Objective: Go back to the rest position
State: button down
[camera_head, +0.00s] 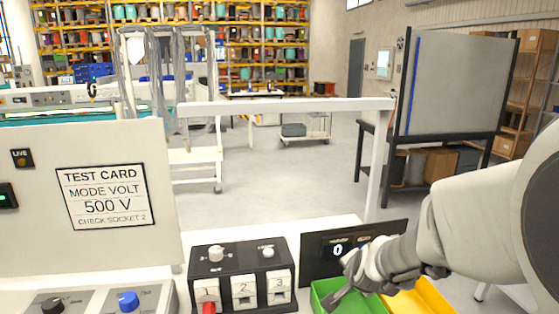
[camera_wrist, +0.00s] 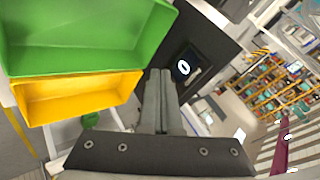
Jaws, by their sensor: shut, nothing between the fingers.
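My gripper (camera_head: 338,297) is at the lower right in the head view, in front of a dark panel and over the green bin. Its fingers are shut with nothing between them. In the wrist view the shut fingers (camera_wrist: 160,90) point up the picture, beside the green bin (camera_wrist: 90,45) and the yellow bin (camera_wrist: 75,100). My arm reaches in from the right edge of the head view.
A black socket box (camera_head: 240,270) numbered 1 to 3 stands left of my gripper, with a red plug at socket 1. A dark panel (camera_head: 318,262) with a small display stands behind the bins. A test card (camera_head: 105,197) reads 500 V. A white frame (camera_head: 290,105) rises behind.

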jog(key=s+r+n+g, duration=0.1)
jog(key=s+r+n, duration=0.4)
jog(key=s, duration=0.6)
jog(key=s+a+r+n+g, duration=0.1)
jog(key=s+r+n, duration=0.4)
jog(key=s, duration=0.6)
jog(key=shift+s+a+r+n+g+y+p, duration=0.3)
jog(key=shift+s+r+n+g+p, duration=0.1)
jog(key=shift+n+g, duration=0.4)
